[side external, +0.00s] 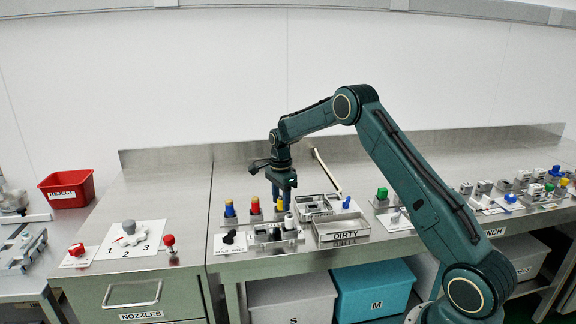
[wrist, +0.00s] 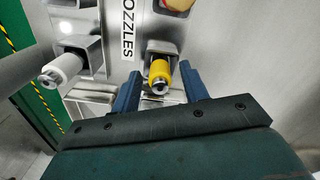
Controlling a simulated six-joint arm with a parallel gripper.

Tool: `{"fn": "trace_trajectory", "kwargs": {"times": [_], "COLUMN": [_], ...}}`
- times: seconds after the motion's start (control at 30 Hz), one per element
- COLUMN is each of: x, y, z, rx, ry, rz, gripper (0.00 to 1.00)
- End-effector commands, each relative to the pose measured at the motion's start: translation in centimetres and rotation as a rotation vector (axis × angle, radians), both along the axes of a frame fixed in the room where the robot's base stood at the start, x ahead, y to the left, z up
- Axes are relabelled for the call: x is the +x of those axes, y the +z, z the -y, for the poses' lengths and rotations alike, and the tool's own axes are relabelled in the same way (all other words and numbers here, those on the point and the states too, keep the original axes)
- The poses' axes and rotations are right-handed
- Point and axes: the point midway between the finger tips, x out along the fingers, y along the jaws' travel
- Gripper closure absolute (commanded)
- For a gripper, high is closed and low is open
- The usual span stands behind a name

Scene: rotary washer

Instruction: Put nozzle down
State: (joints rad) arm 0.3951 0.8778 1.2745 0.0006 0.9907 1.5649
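A yellow nozzle (wrist: 160,76) with a metal tip sits in a grey bracket in the wrist view. My gripper (wrist: 158,80) has its two blue fingers on either side of this nozzle, with visible gaps between fingers and nozzle. In the side view, my gripper (side external: 282,203) points down over the nozzle fixture, and the yellow nozzle is mostly hidden by the fingers. A white nozzle (wrist: 63,69) stands in another bracket to the left in the wrist view. It also shows in the side view (side external: 289,221), just in front of my gripper.
A metal tray marked DIRTY (side external: 342,238) lies to the right. A red REJECT bin (side external: 67,187) and a dial panel (side external: 126,241) are at the left.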

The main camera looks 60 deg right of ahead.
Motion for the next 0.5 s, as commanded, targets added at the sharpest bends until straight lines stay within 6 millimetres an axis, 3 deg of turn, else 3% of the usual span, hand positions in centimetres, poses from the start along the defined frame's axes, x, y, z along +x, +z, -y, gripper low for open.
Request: {"fn": "trace_trajectory", "kwargs": {"times": [0.27,0.5], "x": [0.0,0.1], "y": [0.2,1.7], "z": [0.0,0.0], "rx": [0.000,-0.001], "ry": [0.000,0.000], "rz": [0.001,0.003], "gripper": [0.56,0.56]}}
